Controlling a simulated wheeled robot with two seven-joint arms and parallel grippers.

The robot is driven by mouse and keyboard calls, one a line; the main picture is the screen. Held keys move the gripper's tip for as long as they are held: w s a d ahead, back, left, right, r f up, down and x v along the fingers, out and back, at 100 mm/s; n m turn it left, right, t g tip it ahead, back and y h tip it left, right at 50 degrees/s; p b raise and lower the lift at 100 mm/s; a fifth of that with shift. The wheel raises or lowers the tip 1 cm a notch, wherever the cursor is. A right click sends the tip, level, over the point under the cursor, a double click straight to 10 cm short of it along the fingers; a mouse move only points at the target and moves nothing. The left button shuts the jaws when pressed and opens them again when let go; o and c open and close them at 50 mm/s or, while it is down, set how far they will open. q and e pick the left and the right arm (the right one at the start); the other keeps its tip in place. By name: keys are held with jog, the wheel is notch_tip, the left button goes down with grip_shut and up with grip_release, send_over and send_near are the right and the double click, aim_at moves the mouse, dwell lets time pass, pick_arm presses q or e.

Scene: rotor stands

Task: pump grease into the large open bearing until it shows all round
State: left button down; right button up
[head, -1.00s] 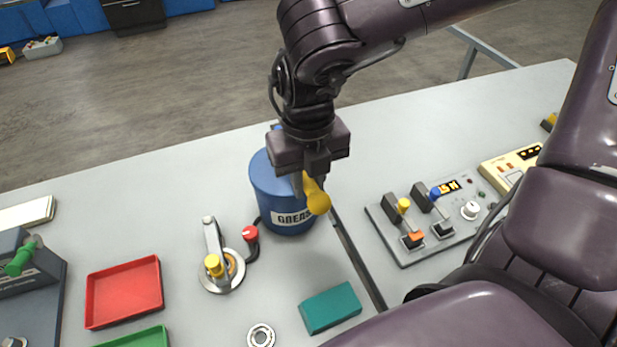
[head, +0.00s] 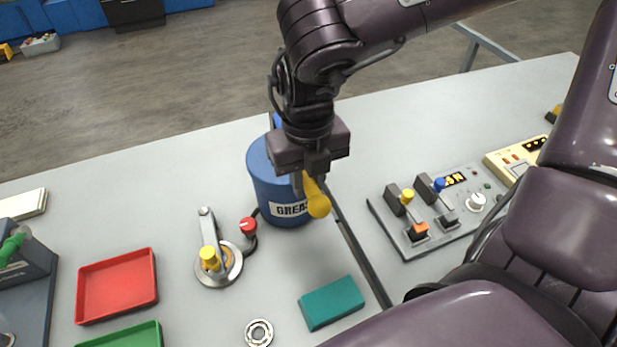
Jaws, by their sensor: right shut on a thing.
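A blue grease drum (head: 268,185) with a white "GREASE" label stands on the bench. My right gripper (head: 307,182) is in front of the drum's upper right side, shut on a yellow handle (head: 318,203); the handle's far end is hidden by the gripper. A round metal fixture (head: 220,270) with a grey lever and yellow knob sits left of the drum. A red-capped fitting (head: 248,226) on a black hose is beside it. An open bearing ring (head: 259,333) lies at the bottom edge. I cannot make out grease on either. My left gripper is not in view.
A red tray (head: 117,287) and a green tray (head: 125,338) lie to the left. A teal block (head: 331,303) lies right of the bearing ring. A switch panel (head: 430,215) and a beige device (head: 517,157) stand at the right.

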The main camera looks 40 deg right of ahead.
jog(key=shift+w+r+p, duration=0.15)
jog(key=shift+r+p, duration=0.65)
jog(key=shift+r, duration=0.45)
jog(key=shift+w+r+p, duration=0.1)
jog(key=shift+r+p, duration=0.7)
jog(key=shift+r, duration=0.45)
jog(key=o, duration=0.5)
jog(key=shift+c, duration=0.2)
jog(key=o, duration=0.4)
jog(key=shift+s, duration=0.15)
notch_tip(320, 180, up, 7)
jog(key=p, duration=0.4)
jog(key=shift+p, duration=0.35)
